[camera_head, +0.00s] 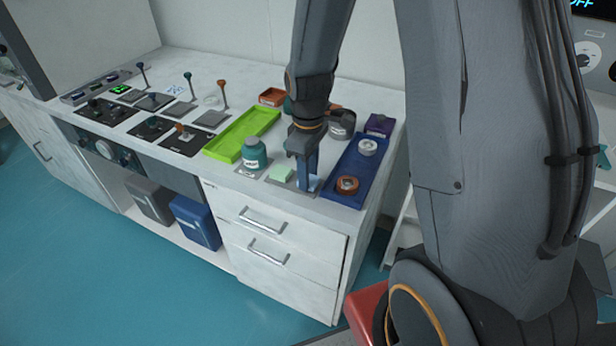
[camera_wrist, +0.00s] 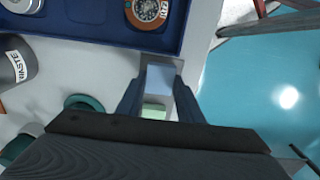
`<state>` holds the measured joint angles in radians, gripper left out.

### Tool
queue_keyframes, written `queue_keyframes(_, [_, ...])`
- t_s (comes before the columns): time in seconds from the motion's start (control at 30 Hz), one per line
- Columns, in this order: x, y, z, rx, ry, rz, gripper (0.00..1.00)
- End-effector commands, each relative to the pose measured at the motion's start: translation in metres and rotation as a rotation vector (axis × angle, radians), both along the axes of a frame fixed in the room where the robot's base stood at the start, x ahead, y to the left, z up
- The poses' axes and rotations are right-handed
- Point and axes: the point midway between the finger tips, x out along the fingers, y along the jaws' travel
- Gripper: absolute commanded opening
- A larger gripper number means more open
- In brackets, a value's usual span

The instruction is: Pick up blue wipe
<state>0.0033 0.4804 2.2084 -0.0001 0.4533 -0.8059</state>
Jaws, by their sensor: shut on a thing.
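The blue wipe (camera_wrist: 161,77) is a small pale blue block between the two fingers of my gripper (camera_wrist: 160,95) in the wrist view. In the head view, my gripper (camera_head: 307,178) points down at the front of the worktop, and a bit of the blue wipe (camera_head: 315,183) shows beside the fingers. The fingers are shut on it. I cannot tell whether it is clear of the surface. A pale green wipe (camera_head: 281,173) lies just left of the gripper; it also shows in the wrist view (camera_wrist: 154,111), behind the blue one.
A blue tray (camera_head: 343,197) with an orange-ringed part (camera_head: 347,185) and a white-grey part (camera_head: 368,147) lies close right. A teal bottle (camera_head: 254,155) stands left, by a lime green tray (camera_head: 223,148). A grey WASTE container (camera_head: 341,125) stands behind. The counter's front edge is near.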

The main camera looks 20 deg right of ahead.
Motion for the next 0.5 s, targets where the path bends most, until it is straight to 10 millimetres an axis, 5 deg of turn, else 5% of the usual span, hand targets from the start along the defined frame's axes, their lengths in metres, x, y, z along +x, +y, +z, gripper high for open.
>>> queue_keyframes(0.5, [0.002,0.000,0.070,0.000,-0.006,0.000,0.13])
